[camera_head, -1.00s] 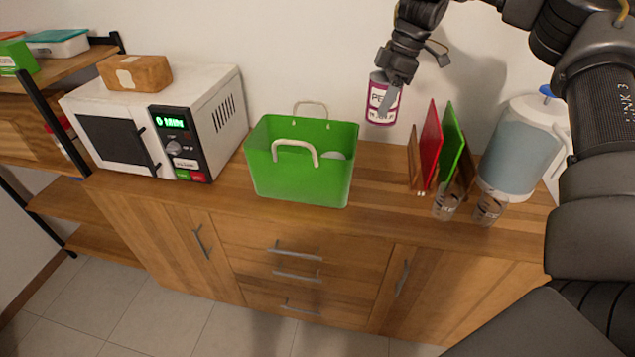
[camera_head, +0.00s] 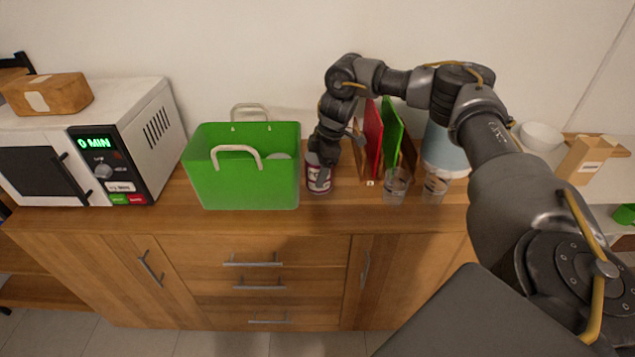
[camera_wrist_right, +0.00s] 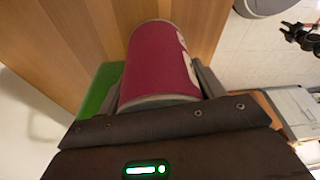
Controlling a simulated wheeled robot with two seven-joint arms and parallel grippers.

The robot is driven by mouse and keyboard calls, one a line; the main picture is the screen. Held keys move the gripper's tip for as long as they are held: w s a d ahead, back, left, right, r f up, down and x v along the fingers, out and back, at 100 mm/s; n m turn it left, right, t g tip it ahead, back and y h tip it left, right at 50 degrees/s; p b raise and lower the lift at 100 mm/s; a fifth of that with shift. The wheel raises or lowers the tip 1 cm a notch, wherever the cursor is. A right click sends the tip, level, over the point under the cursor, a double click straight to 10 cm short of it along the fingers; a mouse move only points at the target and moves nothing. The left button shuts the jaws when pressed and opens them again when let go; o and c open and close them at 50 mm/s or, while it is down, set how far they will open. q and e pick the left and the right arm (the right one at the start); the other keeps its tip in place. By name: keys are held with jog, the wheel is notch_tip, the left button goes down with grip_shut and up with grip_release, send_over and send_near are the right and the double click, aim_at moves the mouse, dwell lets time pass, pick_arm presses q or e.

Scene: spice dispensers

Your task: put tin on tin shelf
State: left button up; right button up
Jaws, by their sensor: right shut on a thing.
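The tin (camera_head: 319,186), dark red with a pale label, is between the green basket and the upright boards in the head view. My right gripper (camera_head: 322,170) is shut on it from above. I cannot tell whether the tin's base touches the counter. In the right wrist view the tin (camera_wrist_right: 160,62) lies between the two fingers of my right gripper (camera_wrist_right: 160,95), its curved side and rim showing. A wooden shelf unit (camera_head: 42,288) shows only in part at the far left; I cannot tell if it is the tin shelf. My left gripper is out of view.
The green basket (camera_head: 245,180) stands close left of the tin. Red (camera_head: 373,140) and green (camera_head: 392,130) boards and two glasses (camera_head: 396,187) are close right. A microwave (camera_head: 75,150) with a brown box (camera_head: 50,94) is left. The counter front (camera_head: 240,222) is clear.

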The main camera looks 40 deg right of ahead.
jog(key=shift+f, duration=2.55)
jog(key=shift+a, duration=0.1)
jog(key=o, duration=1.3)
jog(key=v, duration=1.2)
jog(key=shift+a+r+b, duration=0.1)
jog(key=shift+b, duration=0.25)
